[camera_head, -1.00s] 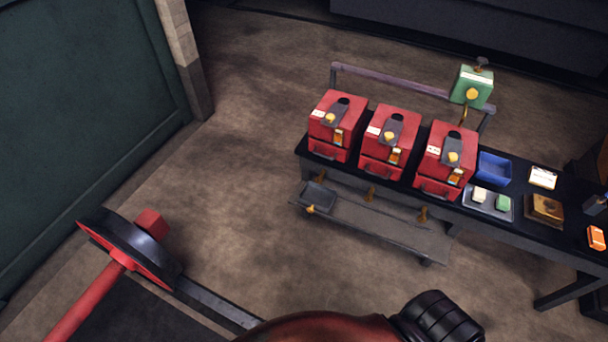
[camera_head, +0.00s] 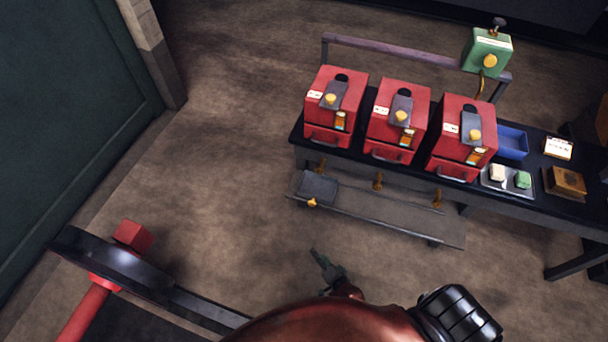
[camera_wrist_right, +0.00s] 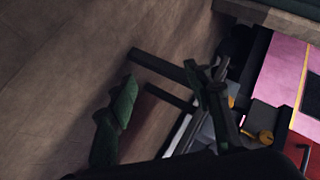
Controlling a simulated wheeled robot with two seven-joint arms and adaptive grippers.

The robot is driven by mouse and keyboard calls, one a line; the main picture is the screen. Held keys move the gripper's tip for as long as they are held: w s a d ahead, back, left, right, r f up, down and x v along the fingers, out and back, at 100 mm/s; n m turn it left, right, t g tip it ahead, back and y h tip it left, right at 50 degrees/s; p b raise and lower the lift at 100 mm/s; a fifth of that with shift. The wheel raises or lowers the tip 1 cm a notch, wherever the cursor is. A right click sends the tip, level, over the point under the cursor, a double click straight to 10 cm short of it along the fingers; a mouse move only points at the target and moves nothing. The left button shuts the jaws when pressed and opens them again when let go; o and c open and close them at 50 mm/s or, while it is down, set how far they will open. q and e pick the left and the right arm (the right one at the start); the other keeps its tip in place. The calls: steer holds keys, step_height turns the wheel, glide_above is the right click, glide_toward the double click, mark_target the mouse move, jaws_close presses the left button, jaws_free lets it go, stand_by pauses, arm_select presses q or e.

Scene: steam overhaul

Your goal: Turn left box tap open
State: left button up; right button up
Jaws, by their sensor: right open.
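Three red boxes stand in a row on a dark bench: the left box (camera_head: 335,106), the middle box (camera_head: 396,121) and the right box (camera_head: 461,139). A small brass tap (camera_head: 320,165) hangs under the left box, above a shelf. Similar brass taps hang under the middle box (camera_head: 378,181) and right box (camera_head: 437,197). My right gripper (camera_head: 319,256) is in front of and below the shelf, apart from the taps. In the right wrist view its green-dark fingers (camera_wrist_right: 160,84) are spread and empty. My left gripper is out of view.
The low shelf (camera_head: 385,218) holds a grey pan (camera_head: 319,187) with a brass piece at its front. A green box (camera_head: 487,52) is on the rear rail. A blue bin (camera_head: 512,143) stands to the right. Open floor lies left of the bench.

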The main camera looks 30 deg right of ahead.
steer(key=w+r+m+t+h+b, duration=0.25)
steer(key=w+r+m, duration=0.3)
steer(key=w, duration=0.35)
steer(key=m+g+h+b, duration=0.3)
steer(key=m+h+b, duration=0.75)
steer(key=m, duration=1.75)
glide_toward(318, 171)
steer(key=x, duration=0.6)
steer(key=shift+d+f, duration=0.15)
steer(key=shift+d, duration=0.05)
steer(key=shift+b+x, duration=0.5)
steer(key=shift+x, duration=0.6)
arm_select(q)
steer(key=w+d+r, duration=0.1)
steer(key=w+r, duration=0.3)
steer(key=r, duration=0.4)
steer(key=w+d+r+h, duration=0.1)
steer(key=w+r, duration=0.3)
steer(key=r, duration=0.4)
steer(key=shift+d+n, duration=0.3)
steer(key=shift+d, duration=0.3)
arm_select(e)
steer(key=shift+w+d, duration=0.25)
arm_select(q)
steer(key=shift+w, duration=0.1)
